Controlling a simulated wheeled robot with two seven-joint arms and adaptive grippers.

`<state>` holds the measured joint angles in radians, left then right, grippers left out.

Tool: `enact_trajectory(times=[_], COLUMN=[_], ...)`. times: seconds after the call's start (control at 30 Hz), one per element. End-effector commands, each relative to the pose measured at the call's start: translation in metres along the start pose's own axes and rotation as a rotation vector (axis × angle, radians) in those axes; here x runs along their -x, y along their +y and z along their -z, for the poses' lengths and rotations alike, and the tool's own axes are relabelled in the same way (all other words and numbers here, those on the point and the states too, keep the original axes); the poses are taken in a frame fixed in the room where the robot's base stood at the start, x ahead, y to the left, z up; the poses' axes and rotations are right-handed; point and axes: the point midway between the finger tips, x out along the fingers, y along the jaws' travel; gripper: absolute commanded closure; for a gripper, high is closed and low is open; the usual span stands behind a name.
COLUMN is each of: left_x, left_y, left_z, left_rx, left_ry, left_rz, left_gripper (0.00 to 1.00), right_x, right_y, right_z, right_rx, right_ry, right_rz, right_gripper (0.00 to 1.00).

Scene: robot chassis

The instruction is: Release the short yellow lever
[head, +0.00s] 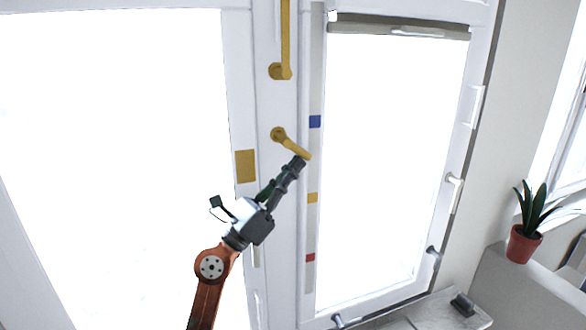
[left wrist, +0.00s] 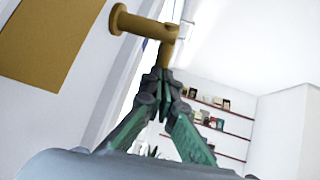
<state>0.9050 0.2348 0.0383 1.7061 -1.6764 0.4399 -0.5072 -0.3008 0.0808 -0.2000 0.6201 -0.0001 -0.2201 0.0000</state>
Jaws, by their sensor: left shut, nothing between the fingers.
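The short yellow lever (head: 291,144) is on the white door frame in the middle of the head view. Its round base is at upper left and its arm slants down to the right. In the left wrist view the lever (left wrist: 145,24) is at the top, just beyond the fingertips. My left gripper (head: 303,161) is shut and empty. Its fingertips are at the free end of the lever and overlap it in the picture; I cannot tell whether they touch. In the left wrist view the gripper (left wrist: 163,76) points up at the lever end. My right gripper is not in view.
A long yellow lever (head: 286,40) points up above the short one. A yellow plate (head: 245,166) is on the left door. Blue (head: 315,121), yellow (head: 312,197) and red (head: 310,257) marks line the frame. A potted plant (head: 523,243) stands far right.

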Motion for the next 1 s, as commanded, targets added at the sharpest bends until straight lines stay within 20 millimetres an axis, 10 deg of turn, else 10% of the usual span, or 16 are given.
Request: enact_trajectory(times=[1.0], left_x=[0.120], left_y=[0.000], left_z=[0.001], left_rx=[-0.001], left_ry=[0.001], left_rz=[0.000], left_gripper=[1.00], right_x=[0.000], right_y=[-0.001], right_z=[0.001], right_rx=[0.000], right_ry=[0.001], right_rz=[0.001], right_gripper=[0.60])
